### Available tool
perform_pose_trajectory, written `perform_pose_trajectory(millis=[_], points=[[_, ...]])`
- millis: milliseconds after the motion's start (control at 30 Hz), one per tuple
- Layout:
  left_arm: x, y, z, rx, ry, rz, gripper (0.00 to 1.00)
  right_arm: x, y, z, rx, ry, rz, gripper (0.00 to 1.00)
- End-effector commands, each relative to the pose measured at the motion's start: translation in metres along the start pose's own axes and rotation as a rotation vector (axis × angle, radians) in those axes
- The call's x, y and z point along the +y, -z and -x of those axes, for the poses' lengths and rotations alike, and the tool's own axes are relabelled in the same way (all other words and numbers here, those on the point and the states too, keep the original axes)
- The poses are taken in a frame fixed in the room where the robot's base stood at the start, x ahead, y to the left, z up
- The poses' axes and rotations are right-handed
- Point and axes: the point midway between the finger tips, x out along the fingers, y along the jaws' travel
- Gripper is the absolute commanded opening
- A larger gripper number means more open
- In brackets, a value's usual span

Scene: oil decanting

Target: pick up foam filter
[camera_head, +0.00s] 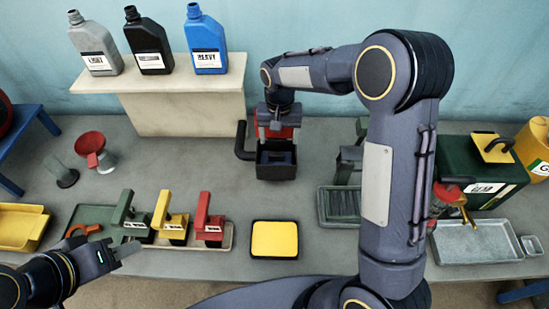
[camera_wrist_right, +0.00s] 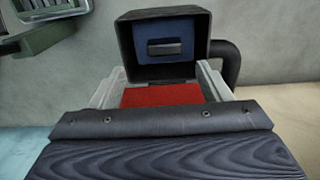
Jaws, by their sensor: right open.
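Two things could be the foam filter, and I cannot tell which. One is a yellow pad (camera_head: 274,239) in a shallow black tray on the bench front. The other is a dark blue insert (camera_wrist_right: 170,47) with a slot, inside a black box (camera_wrist_right: 202,68). In the head view the box (camera_head: 262,172) stands mid-bench with a black bent pipe at its left. My right gripper (camera_head: 275,130) is at the box's back; in the wrist view its fingers (camera_wrist_right: 160,85) are apart, with a red surface (camera_wrist_right: 160,97) between them. My left gripper (camera_head: 125,251) is low at the left, its jaw gap unclear.
Green, yellow and red handled blocks (camera_head: 163,210) stand in a tray left of the yellow pad. Three bottles (camera_head: 148,45) stand on a raised shelf behind. A green canister (camera_head: 470,170) and grey tray (camera_head: 475,242) are at right. A red funnel (camera_head: 90,142) is at left.

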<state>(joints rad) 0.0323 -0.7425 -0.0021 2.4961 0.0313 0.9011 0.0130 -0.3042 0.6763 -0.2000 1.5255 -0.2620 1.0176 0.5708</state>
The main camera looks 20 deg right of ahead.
Motion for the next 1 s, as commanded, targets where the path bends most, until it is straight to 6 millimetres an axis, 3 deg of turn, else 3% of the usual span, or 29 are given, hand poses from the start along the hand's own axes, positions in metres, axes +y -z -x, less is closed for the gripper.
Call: perform_pose_trajectory(millis=[33,167,433,733,1000], points=[[-0.004,-0.004,-0.008,0.000,0.000,0.000,0.36,0.000,0.000,-0.011,-0.001,0.000,0.000,0.71],[-0.006,-0.006,-0.013,0.000,0.000,0.000,0.36,-0.002,-0.001,-0.020,0.000,0.000,0.001,0.71],[-0.017,-0.019,-0.037,0.000,0.000,0.000,0.36,-0.007,-0.002,-0.060,-0.001,0.000,0.001,0.71],[-0.017,-0.019,-0.037,0.000,0.000,0.000,0.36,-0.008,-0.002,-0.063,0.001,0.001,0.001,0.71],[-0.017,-0.019,-0.037,0.000,0.000,0.000,0.36,-0.007,-0.002,-0.063,0.000,0.001,0.001,0.36]])
